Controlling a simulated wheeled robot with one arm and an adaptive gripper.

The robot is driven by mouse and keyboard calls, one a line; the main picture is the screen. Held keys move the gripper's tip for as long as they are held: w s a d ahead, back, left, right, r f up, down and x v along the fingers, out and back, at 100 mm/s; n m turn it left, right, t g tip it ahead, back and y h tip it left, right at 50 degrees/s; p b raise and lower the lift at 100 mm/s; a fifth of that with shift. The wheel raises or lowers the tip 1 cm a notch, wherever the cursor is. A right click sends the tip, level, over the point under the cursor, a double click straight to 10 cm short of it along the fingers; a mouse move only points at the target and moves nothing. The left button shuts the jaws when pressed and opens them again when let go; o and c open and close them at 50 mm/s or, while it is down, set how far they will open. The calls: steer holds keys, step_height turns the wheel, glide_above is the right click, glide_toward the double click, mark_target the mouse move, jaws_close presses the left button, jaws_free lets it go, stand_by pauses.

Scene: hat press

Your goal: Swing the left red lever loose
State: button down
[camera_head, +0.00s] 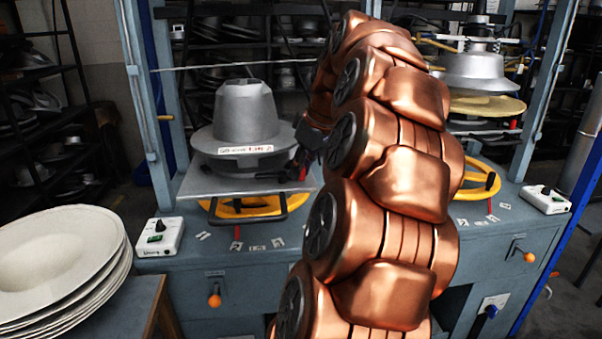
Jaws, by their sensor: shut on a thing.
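The left press holds a grey metal hat form (246,115) on a flat grey plate (200,183). A small red lever end (303,173) shows at the right edge of this plate, beside a black clamp-like part (272,176). My dark gripper (307,152) is just above it, at the right side of the form's brim. It is shut on the red lever, though the fingertips are small and dark and the grip is mostly hidden.
My copper arm covers the middle of the bench. A yellow wheel (240,207) sits under the left plate. A second press with a metal form (480,70) stands at right. Stacked pale hat blanks (60,250) fill the lower left. A white control box (160,236) sits on the bench's left corner.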

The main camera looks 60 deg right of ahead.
steer(key=shift+d, duration=0.1)
stand_by(0.5)
steer(key=c, duration=1)
jaws_free()
steer(key=shift+c, duration=0.2)
steer(key=shift+r, duration=0.15)
steer(key=v, duration=0.7)
steer(key=shift+s, duration=0.2)
